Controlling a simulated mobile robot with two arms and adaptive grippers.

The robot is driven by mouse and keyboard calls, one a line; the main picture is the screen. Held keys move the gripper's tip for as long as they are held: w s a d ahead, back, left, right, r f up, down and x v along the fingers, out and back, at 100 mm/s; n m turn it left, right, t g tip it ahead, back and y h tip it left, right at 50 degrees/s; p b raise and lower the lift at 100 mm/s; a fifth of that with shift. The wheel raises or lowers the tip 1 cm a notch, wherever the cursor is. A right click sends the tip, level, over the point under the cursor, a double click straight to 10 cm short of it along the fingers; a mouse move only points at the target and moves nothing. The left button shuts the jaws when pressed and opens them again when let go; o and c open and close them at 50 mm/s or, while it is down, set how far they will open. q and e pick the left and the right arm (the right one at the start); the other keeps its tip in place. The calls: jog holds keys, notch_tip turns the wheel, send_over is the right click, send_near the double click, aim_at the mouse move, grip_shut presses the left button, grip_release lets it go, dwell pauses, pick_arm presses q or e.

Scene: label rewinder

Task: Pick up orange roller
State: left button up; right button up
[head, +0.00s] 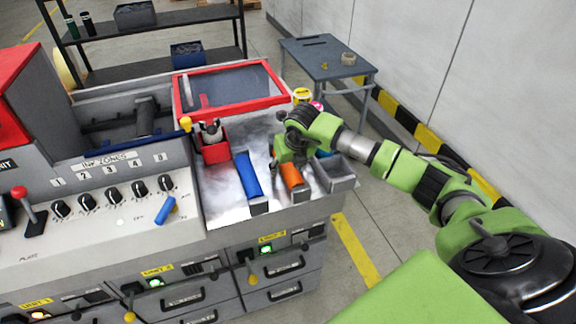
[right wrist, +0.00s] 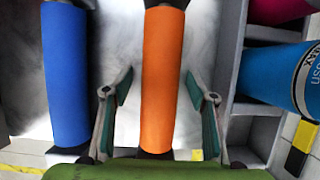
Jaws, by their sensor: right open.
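The orange roller (head: 291,176) lies in a grey holder on the metal top of the machine. In the right wrist view the orange roller (right wrist: 161,75) stands lengthwise between the two fingers. My right gripper (head: 284,152) is over the far end of the roller in the head view, and part of the roller is hidden behind it. In the right wrist view the right gripper (right wrist: 160,105) is open, with one finger on each side of the roller and a visible gap on both sides. My left gripper is not in view.
A blue roller (head: 248,176) lies to the left of the orange one. A grey open box (head: 334,175) is at the right. A red holder (head: 213,150) and a red-framed window (head: 230,88) are behind. A blue can (right wrist: 275,78) shows at the right.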

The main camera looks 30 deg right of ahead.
jog(key=shift+s, duration=0.1)
grip_shut()
jog(key=shift+r, duration=0.15)
